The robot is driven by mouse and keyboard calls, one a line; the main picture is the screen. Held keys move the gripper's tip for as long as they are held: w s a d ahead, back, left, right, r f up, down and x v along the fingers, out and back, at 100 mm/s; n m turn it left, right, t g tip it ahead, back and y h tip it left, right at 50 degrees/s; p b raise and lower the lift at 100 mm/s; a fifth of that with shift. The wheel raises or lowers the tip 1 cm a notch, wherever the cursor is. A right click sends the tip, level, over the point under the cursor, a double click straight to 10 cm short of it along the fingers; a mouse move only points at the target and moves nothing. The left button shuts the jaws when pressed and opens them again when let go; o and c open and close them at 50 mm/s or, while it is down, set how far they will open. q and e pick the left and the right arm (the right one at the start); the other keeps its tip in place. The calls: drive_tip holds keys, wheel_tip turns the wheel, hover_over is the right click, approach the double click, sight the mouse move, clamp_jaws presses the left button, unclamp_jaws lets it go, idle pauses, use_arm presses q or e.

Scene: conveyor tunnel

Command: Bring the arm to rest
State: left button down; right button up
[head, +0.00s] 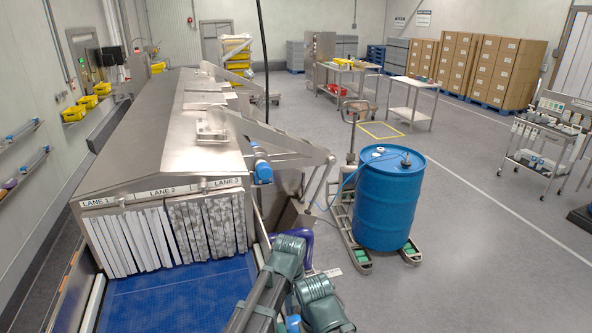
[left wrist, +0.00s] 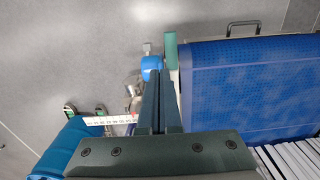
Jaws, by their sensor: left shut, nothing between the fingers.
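My left gripper (head: 246,314) is at the bottom centre of the head view, beside the right edge of the blue conveyor belt (head: 175,300). Its two dark fingers lie together and point towards the lower edge of the picture. In the left wrist view the left gripper (left wrist: 158,78) is shut and empty, with the belt (left wrist: 250,90) to its right. I see nothing touching the fingers. My right gripper is not in view.
A metal tunnel (head: 150,135) with strip curtains (head: 165,235) stands at the left. A blue drum (head: 388,205) on a pallet jack (head: 362,262) stands right of my arm. A cart (head: 545,150) is at the far right. The floor between drum and cart is clear.

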use_arm(q)
drive_tip(key=s+a+m, duration=0.2)
drive_tip(key=s+a, duration=0.1)
drive_tip(key=a, duration=0.5)
drive_tip(key=s+a+m, duration=0.1)
drive_tip(key=s+a, duration=0.3)
drive_tip(key=a, duration=0.3)
drive_tip(key=s+d+f+m+b, duration=0.2)
drive_tip(key=d+f+b, duration=0.3)
drive_tip(key=f+b, duration=0.4)
drive_tip(key=s+d+f+m+y+b, duration=0.1)
drive_tip(key=s+d+f+m+b, duration=0.1)
drive_tip(key=d+f+b, duration=0.3)
wheel_tip(320, 180, down, 5)
drive_tip(key=s+b, duration=0.1)
drive_tip(key=b, duration=0.3)
drive_tip(key=shift+s+d+r+b, duration=0.15)
drive_tip(key=shift+s+d+b, duration=0.05)
drive_tip(key=shift+b, duration=0.15)
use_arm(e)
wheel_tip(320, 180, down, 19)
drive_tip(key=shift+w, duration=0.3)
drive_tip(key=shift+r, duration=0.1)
